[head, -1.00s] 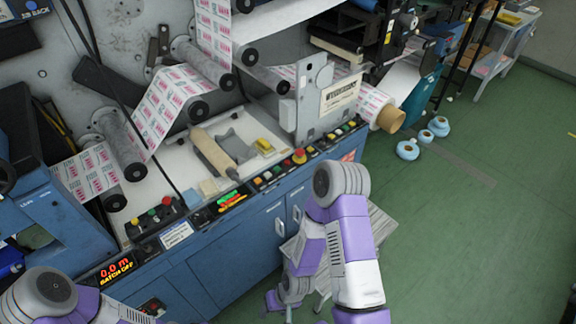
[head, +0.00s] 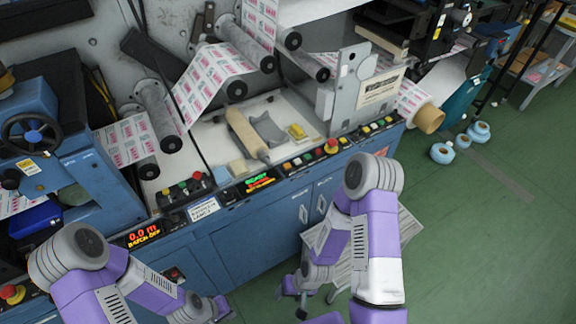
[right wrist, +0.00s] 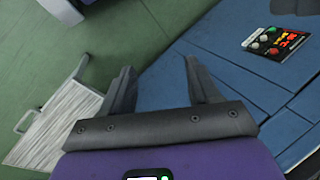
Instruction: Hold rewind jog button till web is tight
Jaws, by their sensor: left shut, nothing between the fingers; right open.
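The printed web (head: 215,78) runs over dark rollers on the machine in the head view; I cannot tell how tight it is. A small control box (head: 183,191) with red and green buttons sits at the left of the machine's front ledge. A longer button row (head: 325,153) with a red mushroom knob lies to its right. The labels are too small to show which is rewind jog. My left gripper (head: 221,309) is shut and empty, low in front of the blue cabinet. My right gripper (head: 303,284) is low beside the cart; the right wrist view shows it open and empty (right wrist: 163,82).
A red display (head: 143,235) reads 0.0 m and BATCH OFF. Blue cabinet doors (head: 270,230) form the machine's front. A slatted cart (right wrist: 58,125) stands near my right arm. Blue rolls (head: 443,152) lie on the green floor, which is mostly clear at right.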

